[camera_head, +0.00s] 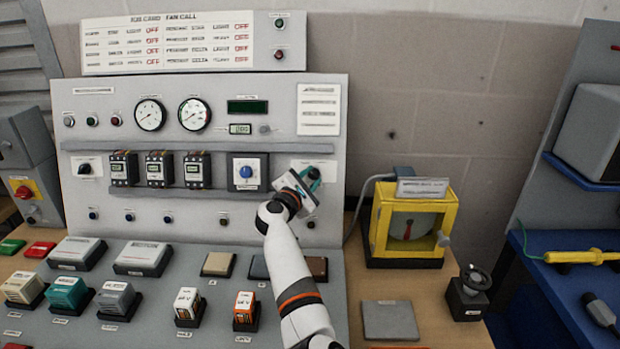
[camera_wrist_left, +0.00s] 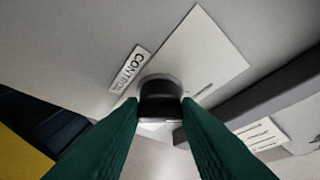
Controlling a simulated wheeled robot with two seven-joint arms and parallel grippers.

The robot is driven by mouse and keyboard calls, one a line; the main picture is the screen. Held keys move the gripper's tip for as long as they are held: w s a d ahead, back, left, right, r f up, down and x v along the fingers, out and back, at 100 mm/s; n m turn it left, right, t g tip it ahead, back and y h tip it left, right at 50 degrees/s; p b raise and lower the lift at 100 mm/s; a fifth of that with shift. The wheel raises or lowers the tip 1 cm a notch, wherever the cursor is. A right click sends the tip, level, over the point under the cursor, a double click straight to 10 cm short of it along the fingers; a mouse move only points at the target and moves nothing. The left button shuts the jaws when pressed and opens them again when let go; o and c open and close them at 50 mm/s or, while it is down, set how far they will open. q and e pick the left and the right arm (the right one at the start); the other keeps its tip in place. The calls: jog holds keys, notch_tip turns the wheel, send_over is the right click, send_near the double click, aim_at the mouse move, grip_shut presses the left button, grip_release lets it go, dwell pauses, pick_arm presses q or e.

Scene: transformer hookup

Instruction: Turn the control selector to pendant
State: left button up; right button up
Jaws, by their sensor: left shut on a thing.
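The control selector is a dark knob (camera_wrist_left: 160,92) on a pale plate (camera_wrist_left: 205,60) on the grey panel in the left wrist view. A "CONTROL" label (camera_wrist_left: 131,68) sits beside it. My left gripper (camera_wrist_left: 160,115) has its two green fingers shut on the knob, one on each side. In the head view my left gripper (camera_head: 308,180) is against the panel's right side and hides the selector. The knob's pointer and the plate's position words cannot be read. My right gripper is not in view.
The grey panel (camera_head: 225,135) carries gauges, breakers and a blue dial (camera_head: 246,171) just left of my gripper. A yellow-framed box (camera_head: 408,225) stands on the table to the right. A blue shelf (camera_head: 565,285) is farther right.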

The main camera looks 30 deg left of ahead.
pick_arm(q)
jog(key=shift+r+m+h+p, duration=0.25)
jog(key=shift+m+h+p, duration=0.05)
jog(key=shift+m+p, duration=0.35)
jog(key=m+g+p, duration=0.2)
jog(key=m+p, duration=0.1)
jog(key=p, duration=0.1)
jog(key=m+g+h+p, duration=0.1)
jog(key=m+p, duration=0.3)
jog(key=r+m+g+h+p, duration=0.1)
jog(key=m+g+p, duration=0.1)
jog(key=m+p, duration=0.2)
jog(key=shift+w+a+r+g, duration=0.1)
jog(key=shift+w+a+g, duration=0.05)
jog(key=shift+g, duration=0.15)
jog(key=shift+m+g+y+p, duration=0.3)
jog(key=shift+m+g+p, duration=0.4)
jog(key=shift+m+p, duration=0.75)
jog(key=shift+f, duration=0.2)
jog(key=o, duration=1)
jog(key=shift+w, duration=0.15)
jog(key=shift+c, duration=0.2)
jog(key=b+v, duration=0.1)
jog(key=v, duration=1.1)
